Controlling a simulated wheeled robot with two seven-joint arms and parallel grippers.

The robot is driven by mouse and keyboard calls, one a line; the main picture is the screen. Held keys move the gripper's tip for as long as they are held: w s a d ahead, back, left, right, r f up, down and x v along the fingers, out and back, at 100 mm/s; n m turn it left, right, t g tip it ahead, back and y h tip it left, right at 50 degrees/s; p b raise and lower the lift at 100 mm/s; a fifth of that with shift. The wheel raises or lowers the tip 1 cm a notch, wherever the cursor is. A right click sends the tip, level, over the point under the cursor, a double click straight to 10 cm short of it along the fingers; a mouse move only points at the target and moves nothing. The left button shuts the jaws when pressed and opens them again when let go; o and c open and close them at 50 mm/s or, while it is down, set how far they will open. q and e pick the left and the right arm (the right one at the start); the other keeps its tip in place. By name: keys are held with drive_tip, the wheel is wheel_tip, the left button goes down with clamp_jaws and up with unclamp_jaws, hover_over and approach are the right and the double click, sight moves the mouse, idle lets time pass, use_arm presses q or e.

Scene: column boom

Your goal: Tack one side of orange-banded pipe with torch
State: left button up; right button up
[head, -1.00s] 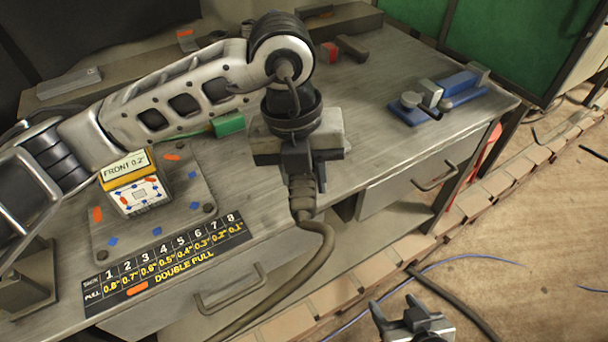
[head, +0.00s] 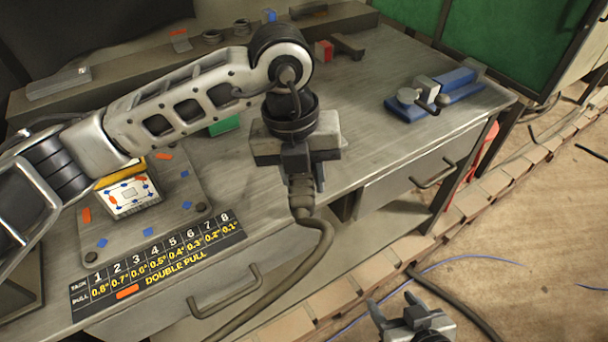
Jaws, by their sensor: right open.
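My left gripper (head: 297,158) hangs wrist-down over the bench's front edge, left of the blue clamp. It seems shut on the torch, whose dark ribbed handle end (head: 301,192) and hose come out just below it; its fingertips and the torch tip are hidden. My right gripper (head: 398,316) is at the bottom edge, low over the floor side, its fingers apart and empty. No orange-banded pipe can be made out. A plate (head: 165,205) with orange and blue patches lies on the bench at left, carrying a small marked card block (head: 130,196) partly behind my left arm.
A tack and pull chart (head: 155,262) with an orange mark runs along the bench's front. A blue clamp (head: 440,97) stands at the bench's right end. A green piece (head: 224,126) sits behind my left arm. The torch hose (head: 318,250) hangs before the drawers. The bench's right middle is clear.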

use_arm(q)
drive_tip(key=shift+w+f, duration=0.1)
drive_tip(key=shift+f, duration=0.05)
drive_tip(key=shift+w+f+b, duration=0.2)
drive_tip(key=shift+f+b, duration=0.1)
drive_tip(key=shift+b, duration=0.3)
drive_tip(key=shift+f, duration=0.1)
idle(0.4)
idle(1.8)
drive_tip(key=shift+s+a+r+p, duration=0.1)
drive_tip(key=shift+s+r+p, duration=0.3)
drive_tip(key=shift+r+p, duration=0.75)
drive_tip(key=shift+s+r+p, duration=0.4)
drive_tip(key=shift+r+p, duration=0.15)
drive_tip(key=shift+r, duration=1.15)
drive_tip(key=shift+s+a+r+p, duration=0.1)
drive_tip(key=shift+s+r+p, duration=0.3)
drive_tip(key=shift+r+p, duration=0.75)
drive_tip(key=shift+r+b, duration=0.25)
drive_tip(key=shift+b, duration=0.05)
